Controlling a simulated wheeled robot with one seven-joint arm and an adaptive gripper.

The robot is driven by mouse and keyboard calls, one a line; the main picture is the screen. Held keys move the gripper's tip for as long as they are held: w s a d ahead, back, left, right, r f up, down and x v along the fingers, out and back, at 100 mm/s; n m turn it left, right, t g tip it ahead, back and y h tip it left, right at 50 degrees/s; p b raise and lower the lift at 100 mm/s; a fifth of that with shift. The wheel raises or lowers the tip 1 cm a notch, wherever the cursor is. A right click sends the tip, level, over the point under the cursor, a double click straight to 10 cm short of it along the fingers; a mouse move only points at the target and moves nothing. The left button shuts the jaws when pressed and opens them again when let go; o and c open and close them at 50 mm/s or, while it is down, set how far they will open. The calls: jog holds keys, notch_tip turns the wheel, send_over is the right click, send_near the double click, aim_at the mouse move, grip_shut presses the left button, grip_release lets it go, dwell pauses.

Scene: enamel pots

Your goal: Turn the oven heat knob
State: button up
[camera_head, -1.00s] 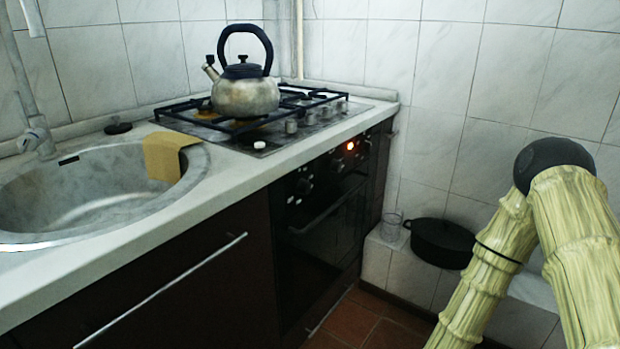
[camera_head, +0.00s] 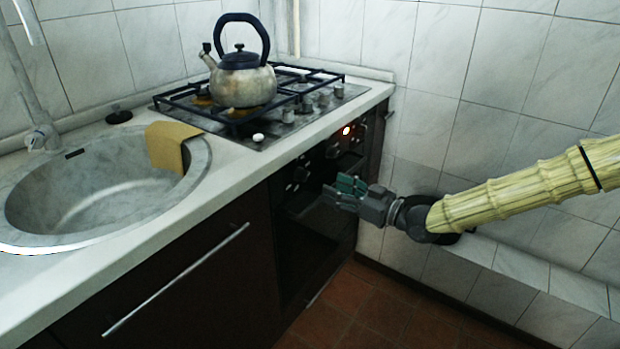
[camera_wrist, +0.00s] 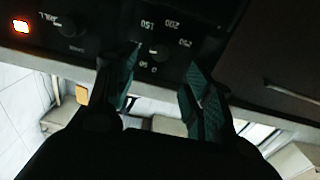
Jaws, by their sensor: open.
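The oven (camera_head: 309,218) is built in under the counter, with dark knobs along its upper front panel. In the wrist view, upside down, a dark heat knob (camera_wrist: 157,49) has temperature numbers printed around it. My gripper (camera_head: 344,189) is in front of the oven front, just below the knob row in the head view. Its green fingers (camera_wrist: 163,64) are open and empty, one at each side of the heat knob in the wrist view. I cannot tell how far the fingertips are from the panel. A second knob (camera_wrist: 69,25) is further left there.
An orange indicator light (camera_head: 346,130) glows on the panel. A kettle (camera_head: 241,80) stands on the gas hob (camera_head: 318,93) above. The tiled floor (camera_head: 370,310) before the oven is clear.

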aim_at(306, 177)
jog(key=b+x, duration=0.1)
jog(key=x, duration=0.8)
jog(key=c, duration=1)
